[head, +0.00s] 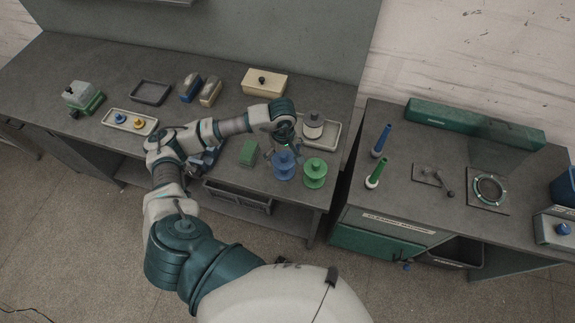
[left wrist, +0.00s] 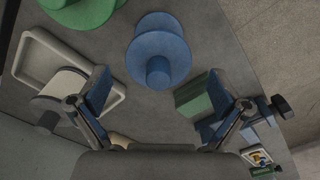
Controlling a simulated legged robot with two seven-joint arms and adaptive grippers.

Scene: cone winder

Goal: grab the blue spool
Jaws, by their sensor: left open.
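The blue spool (head: 285,167) stands upright near the front edge of the left bench, just left of the green spool (head: 315,173). In the left wrist view the blue spool (left wrist: 158,52) is seen from above, its round flange and central post facing me, beyond the fingertips. My left gripper (head: 284,143) is close behind and above it, partly hidden by my own wrist. In the left wrist view my left gripper (left wrist: 159,76) has its blue-padded fingers spread wide with nothing between them. My right gripper is out of view.
A green block (head: 249,152) stands left of the blue spool. A pale tray (head: 333,137) with a grey-white spool (head: 313,125) is behind it. A gap separates this bench from the right bench (head: 408,205), which bears two tall cones.

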